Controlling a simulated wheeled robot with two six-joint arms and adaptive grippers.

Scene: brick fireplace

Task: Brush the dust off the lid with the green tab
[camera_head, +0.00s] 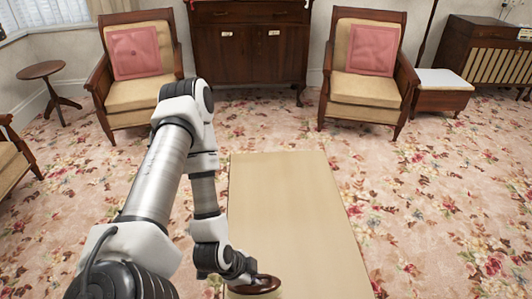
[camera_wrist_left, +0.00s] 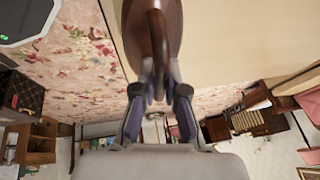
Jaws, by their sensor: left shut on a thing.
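A brush with a dark brown, glossy wooden body (camera_head: 262,284) and a pale underside is at the near left edge of the table, at the bottom of the head view. My left gripper (camera_head: 245,276) is shut on it. In the left wrist view the fingers (camera_wrist_left: 160,92) pinch the narrow part of the brush (camera_wrist_left: 155,30), whose wider part runs out of the top of the picture. The head view does not show whether the brush touches the tabletop. No lid with a green tab can be made out in either view. My right gripper is not in view.
The long beige table (camera_head: 290,215) is bare where it shows; its near end is cut off. Floral carpet surrounds it. Two armchairs (camera_head: 138,95) (camera_head: 362,90) and a dark cabinet (camera_head: 250,55) stand beyond, with open floor between.

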